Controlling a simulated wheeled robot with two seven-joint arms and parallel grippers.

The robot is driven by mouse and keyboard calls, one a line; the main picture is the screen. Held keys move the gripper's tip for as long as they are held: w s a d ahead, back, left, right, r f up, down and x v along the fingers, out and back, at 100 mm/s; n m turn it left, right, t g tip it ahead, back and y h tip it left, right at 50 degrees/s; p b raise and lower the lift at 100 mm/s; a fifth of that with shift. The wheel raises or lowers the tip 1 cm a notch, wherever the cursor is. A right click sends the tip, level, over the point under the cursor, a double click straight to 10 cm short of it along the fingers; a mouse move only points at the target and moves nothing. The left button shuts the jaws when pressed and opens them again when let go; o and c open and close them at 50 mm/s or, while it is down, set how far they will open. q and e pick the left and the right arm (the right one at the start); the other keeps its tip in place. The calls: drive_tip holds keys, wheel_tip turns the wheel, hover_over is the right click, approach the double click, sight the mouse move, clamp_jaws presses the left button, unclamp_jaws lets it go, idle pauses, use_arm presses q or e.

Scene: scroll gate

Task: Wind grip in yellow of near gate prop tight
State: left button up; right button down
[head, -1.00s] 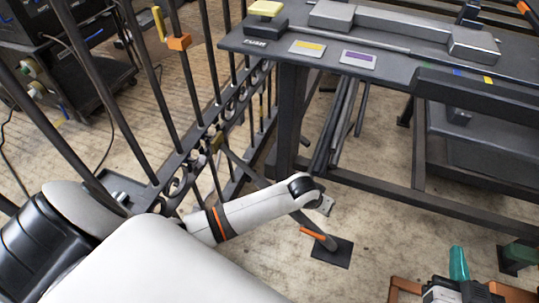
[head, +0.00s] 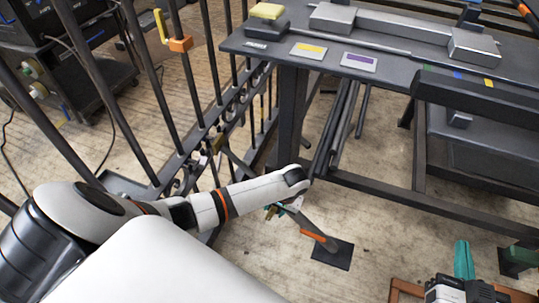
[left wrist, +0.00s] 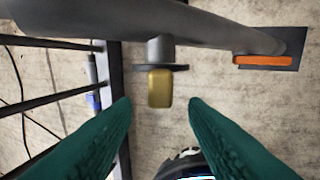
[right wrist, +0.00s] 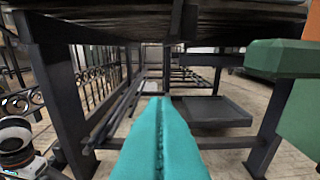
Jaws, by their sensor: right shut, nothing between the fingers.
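The near gate prop is a dark slanted bar (left wrist: 120,22) in the left wrist view, with its foot plate (head: 332,254) on the floor in the head view. A yellow grip (left wrist: 158,88) sticks out from a round collar below the bar. My left gripper (left wrist: 160,103) is open, its teal fingers on either side of the grip with a gap on both sides. In the head view my left gripper (head: 273,211) is mostly hidden below its wrist, beside the prop. My right gripper (head: 463,260) is shut and empty, low at the right; its fingers (right wrist: 163,110) meet in the right wrist view.
An orange lever (head: 312,236) sits low on the prop. The barred gate (head: 205,135) stands left of the workbench (head: 390,78). A yellow crank (head: 160,25) with an orange block is on a gate bar. Bare floor lies around the foot plate.

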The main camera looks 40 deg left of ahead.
sight(269, 217)
use_arm(q)
drive_tip(key=b+x, duration=0.1)
drive_tip(key=x, duration=0.2)
drive_tip(key=shift+f, duration=0.25)
drive_tip(key=b+x, duration=0.2)
drive_tip(key=x, duration=0.1)
drive_tip(key=shift+f, duration=0.1)
drive_tip(key=shift+a+f, duration=0.15)
drive_tip(key=shift+f, duration=0.15)
use_arm(e)
drive_tip(key=s+r+t+y, duration=0.3)
drive_tip(key=r+t, duration=0.6)
drive_tip(key=r, duration=0.3)
drive_tip(key=shift+s+a, duration=0.4)
drive_tip(key=shift+a, duration=0.05)
use_arm(q)
clamp_jaws()
use_arm(e)
drive_tip(key=shift+y, duration=0.3)
drive_tip(key=shift+w, duration=0.1)
